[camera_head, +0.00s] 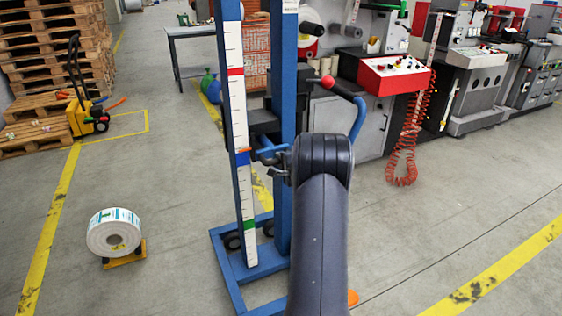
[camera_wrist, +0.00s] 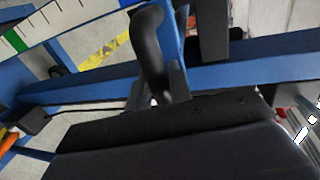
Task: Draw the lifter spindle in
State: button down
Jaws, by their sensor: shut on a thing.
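The lifter is a blue frame (camera_head: 283,120) with a white scale strip (camera_head: 236,110) bearing red, blue and green marks. A dark carriage (camera_head: 264,122) sits on its mast. My gripper (camera_head: 273,158) is at the mast near the blue mark, partly hidden by my arm. In the wrist view a dark curved piece (camera_wrist: 150,50) rises from the jaw area (camera_wrist: 165,97), against a blue bar of the lifter. My gripper is shut on a small part there, mostly hidden. I cannot make out the spindle clearly in either view.
A label roll (camera_head: 114,232) stands on a small yellow support on the floor at left. The press with a red control box (camera_head: 395,75) stands behind.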

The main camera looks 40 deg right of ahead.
jog(key=shift+s+f, duration=0.1)
jog(key=f+b+v, duration=0.2)
jog(key=b+v, duration=0.5)
jog(key=v, duration=0.4)
jog(key=s+f+b+v, duration=0.1)
jog(key=f+b+v, duration=0.2)
jog(key=b+v, duration=0.4)
jog(key=v, duration=0.5)
jog(key=shift+s+a, duration=0.25)
jog(key=c, duration=1.3)
grip_release()
jog(key=shift+s+r, duration=0.15)
jog(key=shift+r, duration=0.05)
jog(key=shift+c, duration=0.2)
jog(key=v, duration=1)
jog(key=shift+s+p, duration=0.4)
jog(key=shift+p, duration=0.05)
jog(key=shift+a, duration=0.15)
